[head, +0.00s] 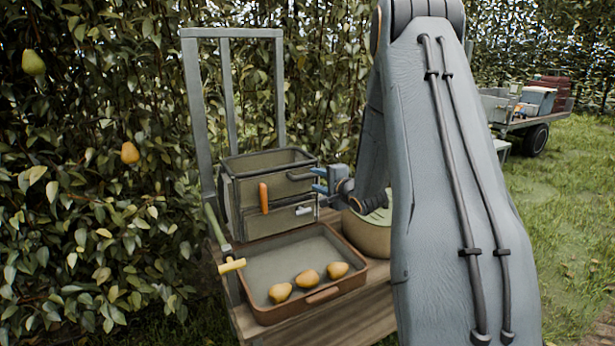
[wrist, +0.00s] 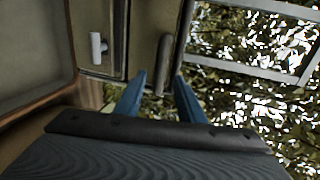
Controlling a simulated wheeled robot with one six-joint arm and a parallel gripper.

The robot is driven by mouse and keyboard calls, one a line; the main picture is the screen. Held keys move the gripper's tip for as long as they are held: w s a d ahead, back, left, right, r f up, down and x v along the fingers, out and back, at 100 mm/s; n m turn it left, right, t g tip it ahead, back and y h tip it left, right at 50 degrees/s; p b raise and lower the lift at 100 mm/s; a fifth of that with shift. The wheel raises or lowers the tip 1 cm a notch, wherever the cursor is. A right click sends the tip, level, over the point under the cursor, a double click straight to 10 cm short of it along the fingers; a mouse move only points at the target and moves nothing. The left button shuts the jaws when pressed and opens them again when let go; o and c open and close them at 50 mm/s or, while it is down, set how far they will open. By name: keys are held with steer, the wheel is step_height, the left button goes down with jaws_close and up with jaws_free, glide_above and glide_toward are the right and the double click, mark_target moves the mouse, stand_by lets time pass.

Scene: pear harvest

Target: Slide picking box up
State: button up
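The picking box is probably the upper olive-green open-topped box (head: 275,192), on a similar lower box (head: 262,224) with a white latch (head: 303,210). It has a dark bar handle (head: 301,176) near its top rim and an orange piece on its front. In the wrist view the handle (wrist: 164,65) is just ahead, roughly in line with the gap between my fingers. My gripper (head: 316,180) has blue fingers, apart and empty, at the right end of the box front. The wrist view shows the gap between the fingers (wrist: 159,88); contact with the handle cannot be told.
A brown-rimmed tray (head: 310,303) with three pears stands in front on a wooden deck. A grey upright frame (head: 192,100) rises behind the boxes. A round tan container (head: 362,236) is at the right, partly behind my arm. Hedge foliage with pears borders the left; a loaded cart stands far right.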

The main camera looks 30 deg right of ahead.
mark_target(309, 177)
steer(key=p+x, duration=0.1)
steer(key=x, duration=0.6)
jaws_close()
